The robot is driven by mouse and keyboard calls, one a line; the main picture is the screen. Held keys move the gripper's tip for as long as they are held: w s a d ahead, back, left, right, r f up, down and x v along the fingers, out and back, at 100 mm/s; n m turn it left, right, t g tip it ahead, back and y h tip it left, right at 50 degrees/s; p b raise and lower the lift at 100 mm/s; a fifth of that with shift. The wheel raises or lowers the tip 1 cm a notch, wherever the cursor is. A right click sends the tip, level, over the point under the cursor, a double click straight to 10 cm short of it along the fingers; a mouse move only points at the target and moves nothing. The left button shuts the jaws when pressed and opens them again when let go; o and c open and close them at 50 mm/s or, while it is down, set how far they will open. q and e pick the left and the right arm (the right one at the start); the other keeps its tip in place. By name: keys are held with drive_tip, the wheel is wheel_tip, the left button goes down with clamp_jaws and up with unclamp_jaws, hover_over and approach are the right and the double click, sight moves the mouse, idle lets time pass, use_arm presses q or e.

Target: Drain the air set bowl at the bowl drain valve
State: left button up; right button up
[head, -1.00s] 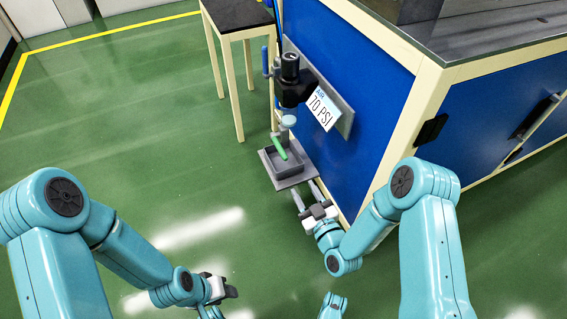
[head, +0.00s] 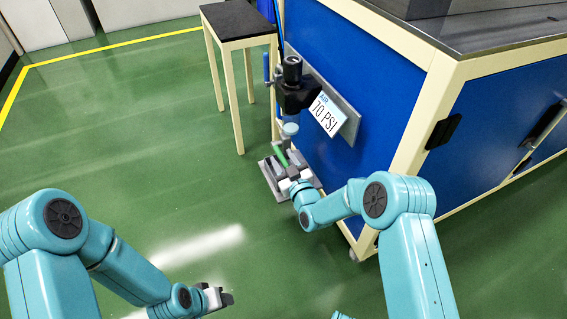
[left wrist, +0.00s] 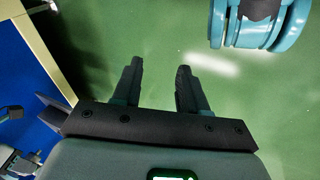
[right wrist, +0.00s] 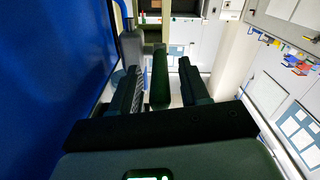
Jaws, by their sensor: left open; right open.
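The air set (head: 293,90) is a dark unit on the blue cabinet side, beside a "70 PSI" sign (head: 328,114). Its pale bowl (head: 290,129) hangs below. Under the bowl is the green drain valve handle (head: 281,157), partly hidden by my right gripper. My right gripper (head: 287,166) is low at the handle, over the grey drain tray (head: 268,178). In the right wrist view, the green handle (right wrist: 160,78) stands between the open fingers (right wrist: 160,88), with gaps visible. My left gripper (head: 228,298) is open and empty over the floor; its fingers (left wrist: 156,75) show apart.
The blue cabinet (head: 385,70) with cream frame edges stands close to the right of the air set. A black-topped stand (head: 238,22) is behind it. Green floor (head: 150,180) to the left is clear.

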clamp_jaws()
use_arm(q)
drive_tip(key=shift+r, duration=0.1)
use_arm(e)
drive_tip(key=shift+r+p, duration=0.2)
drive_tip(key=shift+p, duration=0.15)
drive_tip(key=r+g+p, duration=0.1)
drive_tip(key=g+p, duration=0.1)
drive_tip(key=p, duration=0.1)
drive_tip(key=r+g+h+p, duration=0.1)
drive_tip(key=g+p, duration=0.1)
drive_tip(key=p, duration=0.1)
drive_tip(key=w+r+g+h+p, duration=0.1)
drive_tip(key=r+g+p, duration=0.1)
drive_tip(key=p, duration=0.1)
drive_tip(key=shift+a, duration=0.1)
use_arm(q)
drive_tip(key=s+d+r+g+p, duration=0.1)
drive_tip(key=s+r, duration=0.4)
drive_tip(key=r, duration=0.5)
drive_tip(key=shift+s+d+r+g+h, duration=0.2)
drive_tip(key=shift+s+d+g+h, duration=0.15)
drive_tip(key=shift+g, duration=0.25)
use_arm(e)
drive_tip(key=shift+w+f+g, duration=0.1)
drive_tip(key=shift+g, duration=0.4)
